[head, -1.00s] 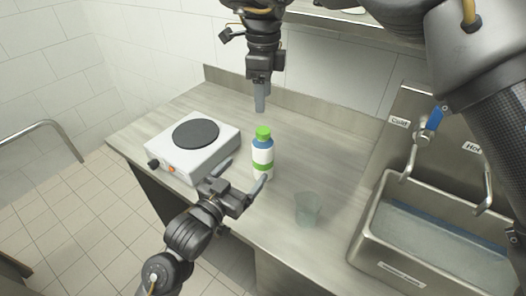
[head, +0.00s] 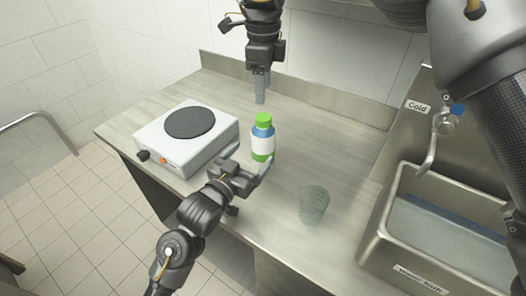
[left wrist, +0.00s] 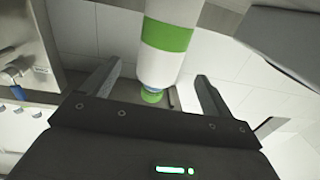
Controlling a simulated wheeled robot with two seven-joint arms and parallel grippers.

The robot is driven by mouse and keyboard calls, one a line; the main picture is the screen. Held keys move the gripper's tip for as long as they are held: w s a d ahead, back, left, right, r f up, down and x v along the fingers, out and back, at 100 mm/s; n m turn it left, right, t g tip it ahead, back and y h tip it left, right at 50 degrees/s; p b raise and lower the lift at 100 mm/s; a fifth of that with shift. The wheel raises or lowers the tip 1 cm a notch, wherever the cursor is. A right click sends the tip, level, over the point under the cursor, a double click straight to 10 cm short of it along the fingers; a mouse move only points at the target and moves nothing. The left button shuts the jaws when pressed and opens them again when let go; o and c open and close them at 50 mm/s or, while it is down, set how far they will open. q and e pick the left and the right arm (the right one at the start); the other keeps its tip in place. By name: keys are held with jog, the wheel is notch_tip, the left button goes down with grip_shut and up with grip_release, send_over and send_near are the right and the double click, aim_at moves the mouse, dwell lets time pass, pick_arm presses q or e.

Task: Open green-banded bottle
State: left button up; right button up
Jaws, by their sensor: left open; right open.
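The green-banded bottle (head: 263,146) stands upright on the counter, white with a blue shoulder and a green cap (head: 264,119). My left gripper (head: 249,161) is open at the bottle's near side, low down, with a finger to each side. In the left wrist view the bottle (left wrist: 158,68) appears between the two spread fingers (left wrist: 152,85), with a gap at each side. The green band (left wrist: 167,36) shows there; in the head view it is mostly hidden. My right gripper (head: 260,90) is open and empty, pointing down above the counter behind the bottle.
A white hotplate (head: 186,140) with a dark round plate stands left of the bottle. A clear glass (head: 313,205) stands to the right, near the front edge. A steel sink (head: 385,245) with a tap is farther right. The counter behind the bottle is clear.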

aim_at(263, 140)
pick_arm(q)
jog(key=x, duration=0.7)
jog(key=shift+w+d+f, duration=0.1)
jog(key=shift+w+d, duration=0.05)
jog(key=shift+w, duration=0.1)
pick_arm(e)
jog(key=shift+w+f, duration=0.1)
jog(key=shift+w, duration=0.1)
